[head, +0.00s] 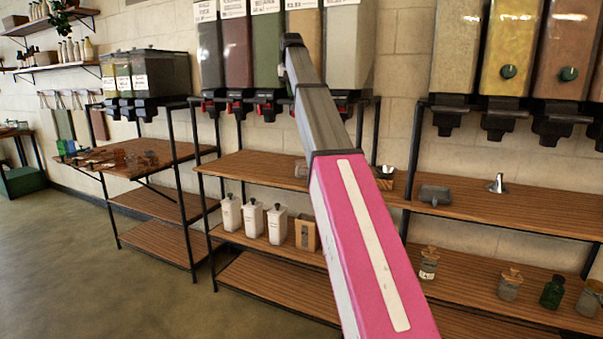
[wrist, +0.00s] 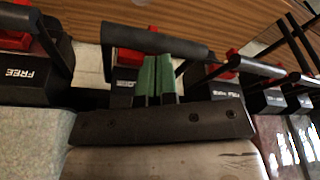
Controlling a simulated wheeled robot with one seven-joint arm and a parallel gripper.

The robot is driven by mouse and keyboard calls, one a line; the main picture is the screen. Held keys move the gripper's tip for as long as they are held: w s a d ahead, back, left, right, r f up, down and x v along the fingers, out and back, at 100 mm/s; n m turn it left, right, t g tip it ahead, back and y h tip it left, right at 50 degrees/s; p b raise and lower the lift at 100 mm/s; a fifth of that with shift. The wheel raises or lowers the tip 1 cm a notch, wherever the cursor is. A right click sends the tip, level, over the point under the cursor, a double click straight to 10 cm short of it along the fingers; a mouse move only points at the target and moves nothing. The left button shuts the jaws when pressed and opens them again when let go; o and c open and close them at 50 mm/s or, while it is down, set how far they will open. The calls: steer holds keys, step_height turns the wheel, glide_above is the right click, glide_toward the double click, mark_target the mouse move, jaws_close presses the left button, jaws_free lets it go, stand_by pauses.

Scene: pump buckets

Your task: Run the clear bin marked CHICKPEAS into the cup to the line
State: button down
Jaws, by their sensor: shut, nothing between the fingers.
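Clear bins with white labels (head: 272,60) hang in a row above the middle shelf in the head view. I cannot read which is marked CHICKPEAS. Below them are black outlets with red parts (head: 237,108). In the wrist view, my gripper (wrist: 155,62) shows as two green fingers side by side, shut and empty. The fingertips are close to a dark handle bar (wrist: 155,41) of one outlet; I cannot tell whether they touch. My arm hides the gripper in the head view. A small clear vessel (head: 301,168), partly behind my arm, may be the cup; no fill line is discernible.
The wooden shelf (head: 255,168) below the outlets is mostly bare. White canisters (head: 253,218) stand lower. A grey scoop (head: 434,195) and a metal funnel (head: 497,184) rest on the right shelf. Other handle bars (wrist: 255,67) flank my fingers closely.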

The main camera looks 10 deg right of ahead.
steer(key=shift+f, duration=0.1)
steer(key=shift+f, duration=0.3)
